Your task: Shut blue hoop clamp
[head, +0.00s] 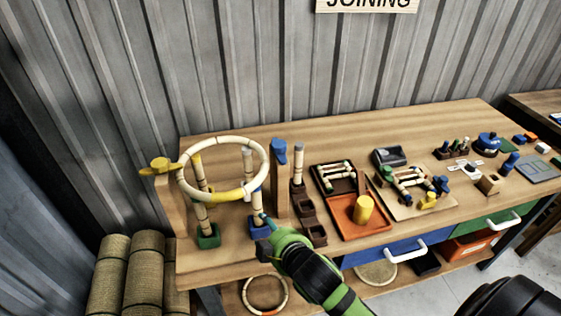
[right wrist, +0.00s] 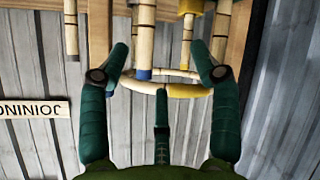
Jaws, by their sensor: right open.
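The blue hoop clamp (head: 280,152) sits on top of a wooden post (head: 279,190), its blue part standing upright just right of the hoop. The pale rattan hoop (head: 222,140) has yellow sections and lies level above several short posts. A yellow clamp (head: 160,165) is at the hoop's left side. My right gripper (head: 265,222) is low in front of the hoop's right side, below the blue clamp and apart from it. In the right wrist view its fingers (right wrist: 160,62) are spread and empty, with the hoop (right wrist: 148,87) showing beyond them. My left gripper is out of view.
A green base (head: 208,238) and a blue base (head: 259,248) hold posts under the hoop. Brown blocks and an orange tray (head: 348,222) stand to the right on the bench. A corrugated wall (head: 230,70) is behind. The space above the hoop is clear.

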